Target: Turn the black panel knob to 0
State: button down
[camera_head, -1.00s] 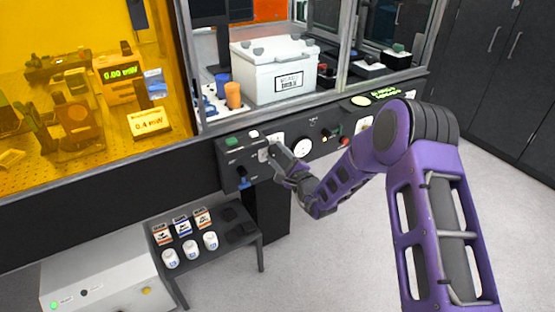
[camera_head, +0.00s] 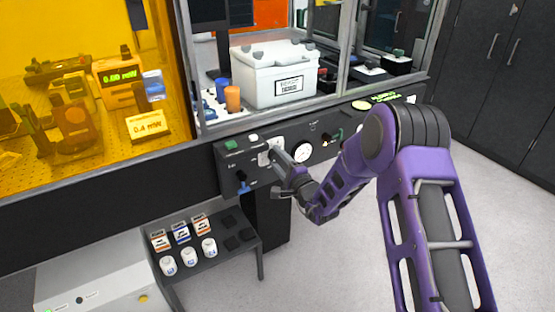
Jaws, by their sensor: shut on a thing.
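My gripper (camera_head: 273,155) is at the front control panel (camera_head: 230,170), left of the white round gauge (camera_head: 302,151). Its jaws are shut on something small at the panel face. The gripped part is hidden by the jaws, and I cannot make out the knob or its pointer. A white plate (camera_head: 277,143) shows just behind the fingertips. On the right part of the panel is a small dark control (camera_head: 325,134) beside a red and green one (camera_head: 337,135). No 0 mark is readable.
A blue-handled control (camera_head: 243,184) sticks out at the panel's lower left. Below stands a dark shelf (camera_head: 262,255) with several white jars and labelled boxes. A white case (camera_head: 272,88) sits behind the glass frame. The floor at right is clear.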

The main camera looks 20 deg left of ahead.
jog(key=shift+c, duration=1.4)
grip_release()
jog(key=v, duration=1.7)
jog(key=shift+s+p, duration=0.25)
jog(key=shift+p, duration=0.15)
jog(key=shift+r, duration=0.1)
